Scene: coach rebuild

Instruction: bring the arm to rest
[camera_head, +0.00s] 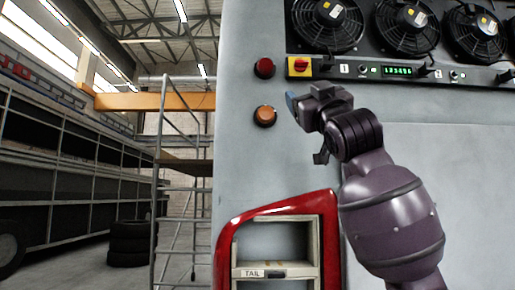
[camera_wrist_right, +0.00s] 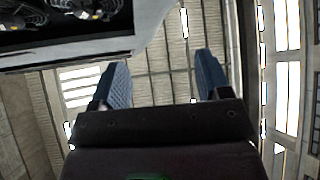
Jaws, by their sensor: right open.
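My right arm (camera_head: 390,215) comes in from the lower right in the head view. Its gripper (camera_head: 296,104) is raised in front of the grey panel, pointing left, near the orange round lamp or button. In the right wrist view the gripper (camera_wrist_right: 160,80) shows two blue-padded fingers spread well apart. Nothing is between them; the roof shows through the gap. Whether the gripper touches the panel cannot be told. My left gripper is in neither view.
The grey panel (camera_head: 240,160) carries a red lamp (camera_head: 264,68), an orange lamp (camera_head: 265,115), a red-yellow switch (camera_head: 300,66) and several fans (camera_head: 405,25). Below is a red-framed recess (camera_head: 228,235) labelled TAIL. A ladder stand (camera_head: 160,190) and tyres (camera_head: 129,240) stand left.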

